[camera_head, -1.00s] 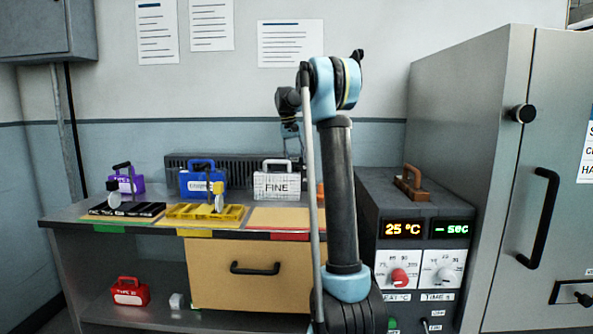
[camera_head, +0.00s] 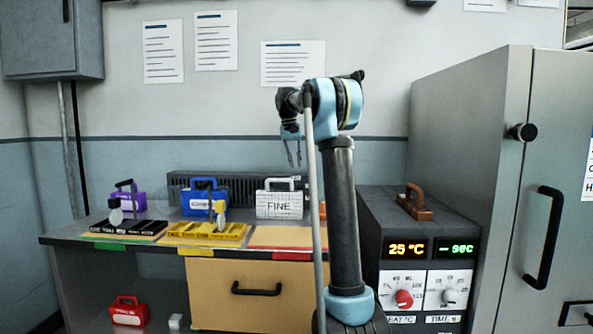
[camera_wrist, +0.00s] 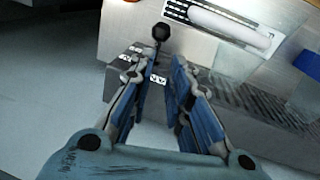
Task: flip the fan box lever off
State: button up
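A lever with a black ball knob (camera_wrist: 160,32) stands out from a small dark grey box (camera_wrist: 126,62) with white switch-like labels in the wrist view; I take this to be the fan box and its lever. My gripper (camera_wrist: 160,62) is open and empty, its two blue-grey fingers spread. The knob shows just beyond and between the fingertips, with no clear contact. In the head view my gripper (camera_head: 294,158) hangs with its fingers down above the bench's rear, beside my arm. I cannot make out the lever in the head view.
On the bench (camera_head: 70,236) stand purple (camera_head: 128,197), blue (camera_head: 205,200) and white FINE (camera_head: 279,204) cases, and black and yellow trays. A ridged grey unit (camera_head: 236,180) lies behind them. An oven-like box (camera_head: 450,215) with displays and a tall grey cabinet (camera_head: 465,120) stand to the right.

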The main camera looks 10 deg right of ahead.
jog(key=s+d+r+t+y, duration=0.1)
jog(key=s+r, duration=0.1)
jog(key=s+d+r+t+y, duration=0.1)
jog(key=s+d+r, duration=0.1)
jog(key=s, duration=0.1)
jog(key=s+d+r+t+y, duration=0.1)
jog(key=s+r+t, duration=0.1)
jog(key=s, duration=0.1)
jog(key=shift+d+m, duration=0.2)
jog(key=shift+m, duration=0.1)
grip_shut()
send_over(301, 189)
jog(key=w, duration=0.1)
jog(key=f, duration=1.3)
jog(key=shift+w+d, duration=0.1)
jog(key=shift+d, duration=0.3)
